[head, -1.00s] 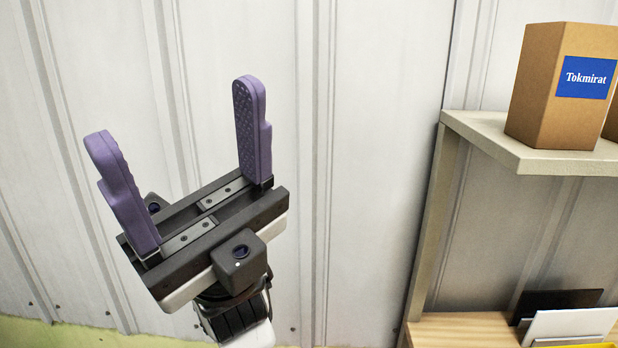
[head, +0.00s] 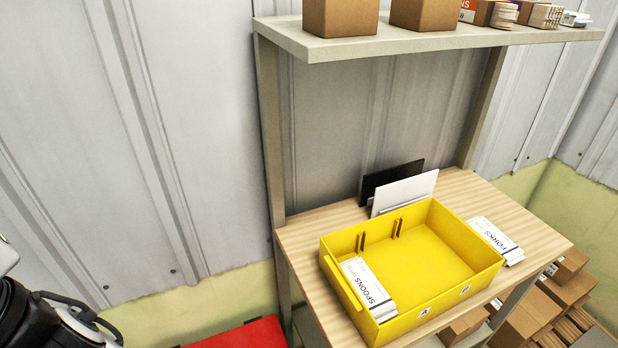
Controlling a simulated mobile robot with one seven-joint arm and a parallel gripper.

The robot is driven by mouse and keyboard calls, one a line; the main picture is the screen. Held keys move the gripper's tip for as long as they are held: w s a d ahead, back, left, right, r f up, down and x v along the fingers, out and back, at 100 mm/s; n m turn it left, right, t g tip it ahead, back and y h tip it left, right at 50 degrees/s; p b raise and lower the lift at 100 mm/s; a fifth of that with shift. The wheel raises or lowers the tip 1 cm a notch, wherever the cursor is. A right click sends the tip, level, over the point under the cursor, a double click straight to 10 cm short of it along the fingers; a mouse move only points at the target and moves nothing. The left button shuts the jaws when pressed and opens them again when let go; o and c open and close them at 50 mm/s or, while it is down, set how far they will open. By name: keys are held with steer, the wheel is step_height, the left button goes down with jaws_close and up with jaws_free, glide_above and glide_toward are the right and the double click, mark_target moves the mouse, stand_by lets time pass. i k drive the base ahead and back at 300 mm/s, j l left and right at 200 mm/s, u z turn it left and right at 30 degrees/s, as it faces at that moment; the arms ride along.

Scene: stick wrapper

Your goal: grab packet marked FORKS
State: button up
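The white packet marked FORKS (head: 495,241) lies on the wooden tabletop, just outside the right wall of a yellow tray. A similar packet marked SPOONS (head: 368,289) lies inside the tray at its left. The yellow tray (head: 470,283) stands on the table and has lettered labels on its front. Part of my arm shows at the lower left edge of the head view. My gripper's fingers are out of the picture now.
The wooden table (head: 322,243) stands against the wall. A black panel and a white panel (head: 404,192) stand behind the tray. A shelf (head: 345,46) with cardboard boxes (head: 340,14) hangs over the table. More cartons (head: 572,288) are stacked at the lower right.

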mark_target(512, 254)
steer(key=l+z, duration=0.75)
